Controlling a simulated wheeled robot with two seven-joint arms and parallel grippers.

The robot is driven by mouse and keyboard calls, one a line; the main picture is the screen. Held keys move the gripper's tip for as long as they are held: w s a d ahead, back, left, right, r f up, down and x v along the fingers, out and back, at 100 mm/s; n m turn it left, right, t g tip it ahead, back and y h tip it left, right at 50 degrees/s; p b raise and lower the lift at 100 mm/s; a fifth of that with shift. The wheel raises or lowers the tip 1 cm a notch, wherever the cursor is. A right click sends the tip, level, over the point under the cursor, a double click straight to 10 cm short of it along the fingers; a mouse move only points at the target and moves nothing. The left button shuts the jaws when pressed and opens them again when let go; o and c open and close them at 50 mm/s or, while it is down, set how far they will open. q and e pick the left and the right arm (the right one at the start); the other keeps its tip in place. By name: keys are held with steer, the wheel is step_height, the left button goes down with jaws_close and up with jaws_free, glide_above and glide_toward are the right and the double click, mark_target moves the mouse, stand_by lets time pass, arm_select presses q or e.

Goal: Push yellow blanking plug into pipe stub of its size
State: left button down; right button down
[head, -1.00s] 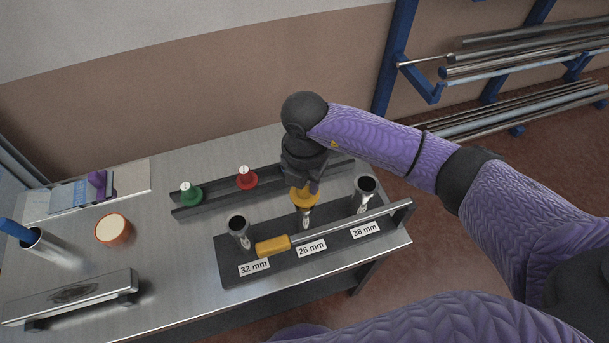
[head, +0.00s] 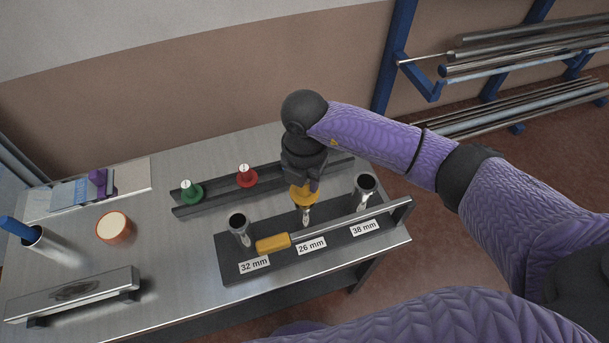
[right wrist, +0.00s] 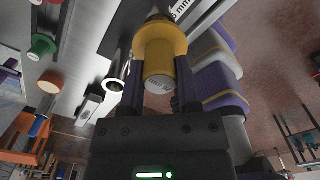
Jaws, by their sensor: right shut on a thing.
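The yellow blanking plug (head: 304,196) is in my right gripper (head: 305,182), over the middle pipe stub (head: 307,217), behind the 26 mm label. In the right wrist view the plug (right wrist: 160,42) sits between the two dark fingers, its grey marked end facing the camera. The flange hides the stub's mouth, so I cannot tell how far, if at all, the plug is in it. The open 32 mm stub (head: 239,230) stands to the left and the open 38 mm stub (head: 363,192) to the right. My left gripper is out of view.
A bar with a yellow handle (head: 273,245) runs across the stubs' front. A green plug (head: 191,192) and red plug (head: 246,177) stand on the rail behind. An orange tub (head: 113,228) and a metal-topped block (head: 75,295) are at the left.

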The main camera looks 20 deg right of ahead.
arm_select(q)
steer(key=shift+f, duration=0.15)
arm_select(e)
steer(key=shift+f, duration=0.15)
steer(key=shift+f+b, duration=0.45)
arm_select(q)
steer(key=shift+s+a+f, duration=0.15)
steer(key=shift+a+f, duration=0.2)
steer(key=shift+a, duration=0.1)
arm_select(e)
steer(key=shift+f, duration=0.1)
